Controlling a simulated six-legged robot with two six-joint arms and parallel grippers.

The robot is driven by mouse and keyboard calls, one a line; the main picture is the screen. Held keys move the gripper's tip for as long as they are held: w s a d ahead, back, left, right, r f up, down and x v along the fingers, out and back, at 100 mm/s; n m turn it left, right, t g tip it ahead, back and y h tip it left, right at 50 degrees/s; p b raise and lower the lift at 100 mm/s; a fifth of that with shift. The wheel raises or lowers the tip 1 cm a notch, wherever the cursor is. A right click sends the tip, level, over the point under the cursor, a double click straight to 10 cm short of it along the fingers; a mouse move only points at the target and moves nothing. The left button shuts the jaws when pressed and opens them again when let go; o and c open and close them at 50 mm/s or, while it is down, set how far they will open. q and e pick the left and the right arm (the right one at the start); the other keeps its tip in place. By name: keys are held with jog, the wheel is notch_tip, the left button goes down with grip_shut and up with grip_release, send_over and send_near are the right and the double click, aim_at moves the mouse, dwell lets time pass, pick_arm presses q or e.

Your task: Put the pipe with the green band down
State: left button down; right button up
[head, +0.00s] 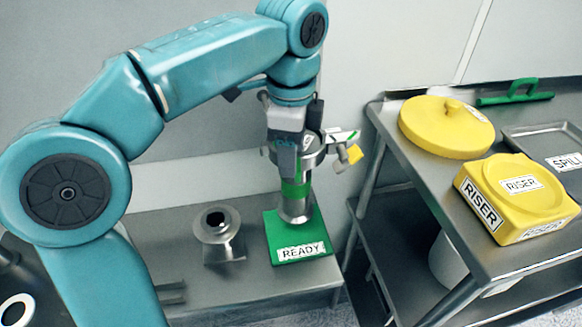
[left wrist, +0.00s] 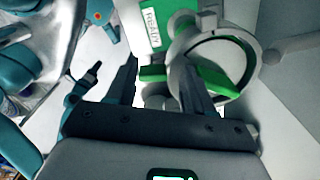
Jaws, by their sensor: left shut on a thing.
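The metal pipe with the green band (head: 295,191) stands roughly upright in the head view, with a ring clamp and a yellow-tipped lever (head: 354,154) at its upper end. My left gripper (head: 293,162) is shut on it near the top. The pipe's lower end is over the green READY mat (head: 304,246); I cannot tell whether it touches. In the left wrist view the fingers of the left gripper (left wrist: 165,82) are beside the green band (left wrist: 217,80), with the ring next to them and the mat (left wrist: 153,40) beyond.
A flanged metal piece (head: 217,234) stands on the low steel table (head: 187,225), left of the mat. The higher steel table on the right holds a yellow lid (head: 445,125), a yellow RISER block (head: 519,197), a green handle (head: 515,95) and a SPILL tray (head: 540,133).

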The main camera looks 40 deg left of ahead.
pick_arm(q)
jog(key=f, duration=0.4)
jog(key=shift+w+a+f, duration=0.2)
jog(key=shift+f, duration=0.15)
jog(key=shift+c, duration=2.1)
grip_release()
jog(key=shift+s, duration=0.1)
jog(key=shift+d, duration=0.1)
notch_tip(320, 180, up, 12)
jog(key=p, duration=0.2)
